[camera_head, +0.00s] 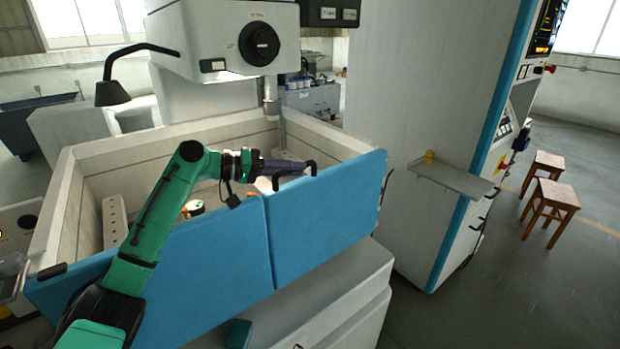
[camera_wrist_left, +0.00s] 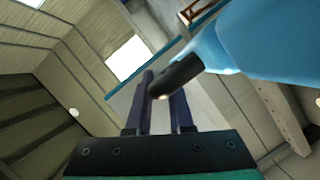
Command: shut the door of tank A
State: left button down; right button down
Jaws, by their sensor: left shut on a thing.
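The tank is a pale, open-topped basin (camera_head: 52,222) with two blue front panels. The right blue panel (camera_head: 325,215), with a black bar handle (camera_head: 279,178) at its top edge, looks upright and about in line with the left blue panel (camera_head: 215,270). Whether a gap remains cannot be told. My left gripper (camera_head: 306,167) reaches over the tank and is shut on that handle. In the left wrist view the handle (camera_wrist_left: 177,74) sits between the fingers, and the blue panel (camera_wrist_left: 265,45) is beside them. No tank letter is readable. My right gripper is out of view.
A white machine head (camera_head: 225,40) hangs over the tank. A black lamp (camera_head: 112,93) bends over its back left. A tall cabinet with a blue edge and a small shelf (camera_head: 452,178) stands to the right. Two wooden stools (camera_head: 550,200) stand farther right on open floor.

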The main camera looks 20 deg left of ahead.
pick_arm(q)
jog(key=shift+w+a, duration=0.1)
jog(key=shift+a, duration=0.2)
jog(key=shift+d+r, duration=0.15)
jog(key=shift+d, duration=0.05)
jog(key=c, duration=1.1)
grip_release()
jog(key=shift+w+a, duration=0.1)
jog(key=shift+a, duration=0.1)
jog(key=shift+d, duration=0.1)
